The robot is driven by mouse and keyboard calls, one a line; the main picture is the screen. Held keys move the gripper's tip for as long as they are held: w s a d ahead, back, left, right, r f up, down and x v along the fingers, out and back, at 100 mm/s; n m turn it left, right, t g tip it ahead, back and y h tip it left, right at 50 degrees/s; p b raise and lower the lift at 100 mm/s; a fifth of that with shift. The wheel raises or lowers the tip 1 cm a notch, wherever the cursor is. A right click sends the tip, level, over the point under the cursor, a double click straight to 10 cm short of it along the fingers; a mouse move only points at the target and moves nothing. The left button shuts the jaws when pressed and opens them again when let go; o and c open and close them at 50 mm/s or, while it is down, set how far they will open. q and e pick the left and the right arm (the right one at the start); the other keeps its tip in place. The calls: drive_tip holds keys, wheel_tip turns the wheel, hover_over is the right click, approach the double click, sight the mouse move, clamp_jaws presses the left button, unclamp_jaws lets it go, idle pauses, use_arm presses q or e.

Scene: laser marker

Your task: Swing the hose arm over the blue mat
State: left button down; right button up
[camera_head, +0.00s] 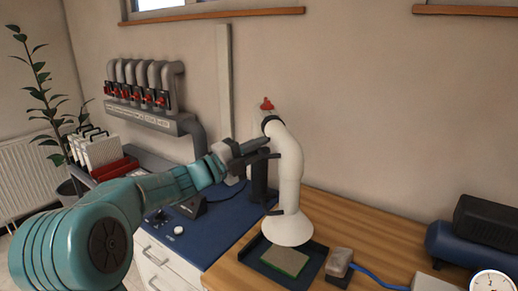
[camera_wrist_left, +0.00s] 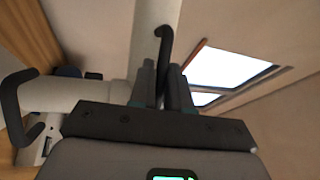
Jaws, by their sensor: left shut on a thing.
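The white hose arm (camera_head: 290,180) stands upright right of the middle in the head view. Its flared hood (camera_head: 288,230) hangs above a dark tray (camera_head: 262,268) holding a green board (camera_head: 285,260). The blue mat (camera_head: 215,232) lies to the left of the hood; the hood is not over it. My left gripper (camera_head: 262,146) reaches in from the left to the hose arm's upper part. In the left wrist view its fingers (camera_wrist_left: 165,88) are shut around a black handle (camera_wrist_left: 165,45) next to the white tube. My right gripper is not in view.
A dark holder (camera_head: 188,206) and a white knob (camera_head: 179,230) are on the blue mat. A grey block (camera_head: 339,262) with a blue cable and a blue compressor (camera_head: 470,245) are to the right. Grey pipes with red valves (camera_head: 145,85) are on the wall.

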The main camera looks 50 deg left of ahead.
use_arm(q)
drive_tip(key=c, duration=1.2)
unclamp_jaws()
drive_tip(key=shift+a+r, duration=0.15)
drive_tip(key=shift+r, duration=0.05)
drive_tip(key=shift+o, duration=0.2)
drive_tip(key=shift+f, duration=0.15)
drive_tip(key=b+v, duration=0.3)
drive_tip(key=v, duration=1.3)
drive_tip(key=shift+b, duration=0.4)
drive_tip(key=shift+s, duration=0.25)
